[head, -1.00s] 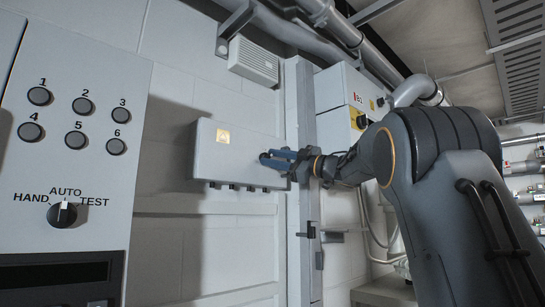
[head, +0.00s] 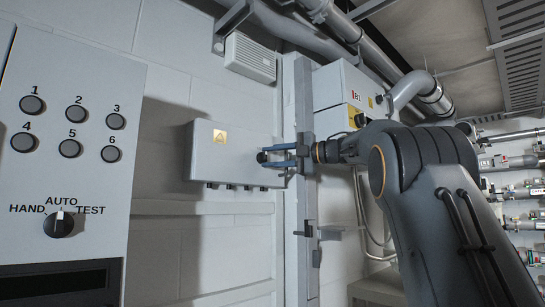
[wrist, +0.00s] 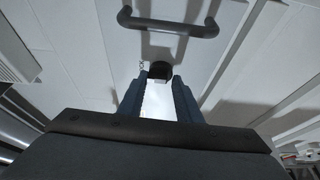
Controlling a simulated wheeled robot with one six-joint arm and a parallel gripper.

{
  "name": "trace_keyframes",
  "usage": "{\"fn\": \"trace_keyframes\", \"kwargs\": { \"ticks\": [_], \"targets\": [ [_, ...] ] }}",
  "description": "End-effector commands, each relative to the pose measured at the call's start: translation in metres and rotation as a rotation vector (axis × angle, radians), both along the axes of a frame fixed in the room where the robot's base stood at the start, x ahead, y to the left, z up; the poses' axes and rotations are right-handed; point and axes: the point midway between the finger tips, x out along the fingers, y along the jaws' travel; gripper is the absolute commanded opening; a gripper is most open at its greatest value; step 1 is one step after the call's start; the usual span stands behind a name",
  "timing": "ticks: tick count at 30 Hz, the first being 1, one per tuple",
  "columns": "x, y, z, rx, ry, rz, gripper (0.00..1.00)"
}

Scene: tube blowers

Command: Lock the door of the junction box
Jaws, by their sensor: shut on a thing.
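The wrist view shows the fingertips (wrist: 160,82) at the knob, with a gap between the fingers. The exact contact is partly hidden by the fingers.
A control panel (head: 75,185) with several round buttons and a rotary switch stands at the left. A vertical post (head: 299,210) is right of the box. A dark bar handle (wrist: 168,28) shows in the wrist view. Pipes (head: 355,50) run overhead.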

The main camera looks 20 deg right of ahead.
Motion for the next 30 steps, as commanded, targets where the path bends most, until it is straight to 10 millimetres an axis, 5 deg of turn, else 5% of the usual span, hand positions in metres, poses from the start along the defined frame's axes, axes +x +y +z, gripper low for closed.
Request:
{"fn": "trace_keyframes", "kwargs": {
  "ticks": [1,18,19,21,30],
  "targets": [
    [-0.0032,0.0005,0.0129,-0.007,-0.026,-0.005,0.09],
    [-0.0037,-0.0010,0.0134,-0.037,-0.041,-0.008,0.09],
    [-0.0037,-0.0010,0.0134,-0.037,-0.041,-0.008,0.33],
    [-0.0037,-0.0011,0.0128,-0.037,-0.039,-0.008,0.43],
    [-0.0021,0.0000,0.0079,-0.036,-0.032,-0.004,0.43]
  ]
}}
